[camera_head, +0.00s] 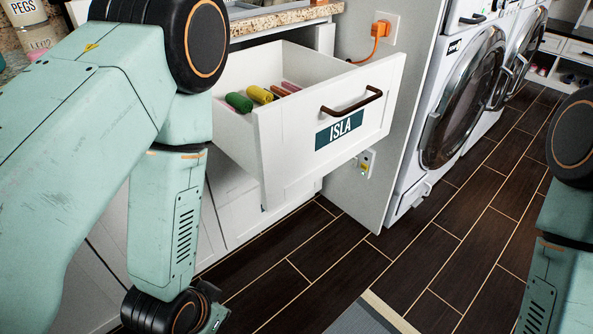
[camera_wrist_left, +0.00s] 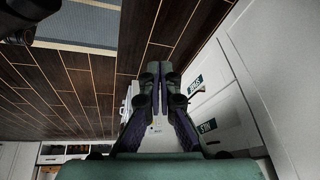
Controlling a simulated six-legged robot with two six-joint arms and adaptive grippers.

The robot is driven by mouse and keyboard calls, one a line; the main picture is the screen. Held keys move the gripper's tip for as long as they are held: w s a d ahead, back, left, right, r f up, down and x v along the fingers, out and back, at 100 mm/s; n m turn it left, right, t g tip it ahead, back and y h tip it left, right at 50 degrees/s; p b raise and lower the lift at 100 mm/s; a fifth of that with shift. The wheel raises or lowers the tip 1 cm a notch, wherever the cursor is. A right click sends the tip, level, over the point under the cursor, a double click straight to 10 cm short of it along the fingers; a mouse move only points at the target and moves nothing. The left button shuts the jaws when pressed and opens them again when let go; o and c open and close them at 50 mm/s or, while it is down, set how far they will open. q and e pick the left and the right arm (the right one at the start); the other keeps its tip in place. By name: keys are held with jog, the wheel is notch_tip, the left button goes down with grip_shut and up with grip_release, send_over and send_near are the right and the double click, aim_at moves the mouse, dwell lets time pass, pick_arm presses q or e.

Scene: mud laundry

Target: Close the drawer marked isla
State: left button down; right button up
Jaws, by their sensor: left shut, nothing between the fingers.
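The white drawer marked ISLA (camera_head: 285,155) is pulled well out of the cabinet in the head view. Its front has a dark teal label and a dark bar handle (camera_head: 351,103). Rolled items in green, yellow and red lie inside it. My left arm comes down left of the drawer, its wrist low near the floor. The left gripper's fingers are outside the head view. In the left wrist view my left gripper (camera_wrist_left: 158,58) is shut and empty, its fingertips over the dark floor. My right arm shows at the right edge of the head view; its gripper is out of view.
White washing machines (camera_head: 465,95) stand to the right beyond a white side panel. An orange plug (camera_head: 381,28) and cord are above the drawer. A granite counter (camera_head: 285,17) is over the cabinet. The dark plank floor (camera_head: 440,250) is clear, with a grey mat (camera_head: 360,318) at the bottom.

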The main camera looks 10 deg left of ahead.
pick_arm(q)
jog(key=w+d+r+m+t+h+b, duration=0.1)
jog(key=w+d+r+m+t+b, duration=0.15)
jog(key=w+m, duration=0.35)
jog(key=m+t+h, duration=0.5)
jog(key=m+t, duration=0.5)
jog(key=m, duration=0.3)
send_near(295, 160)
jog(key=s+d+r, duration=0.2)
jog(key=s+d, duration=0.2)
jog(key=s, duration=0.1)
jog(key=shift+g, duration=0.25)
jog(key=w+p, duration=0.1)
jog(key=w, duration=0.2)
jog(key=w+p, duration=0.2)
jog(key=w, duration=0.2)
jog(key=w+d+p, duration=0.1)
jog(key=w, duration=0.3)
jog(key=shift+p, duration=0.3)
jog(key=shift+w+a+r, duration=0.1)
jog(key=shift+w+a, duration=0.25)
jog(key=shift+w, duration=0.05)
jog(key=shift+a, duration=0.15)
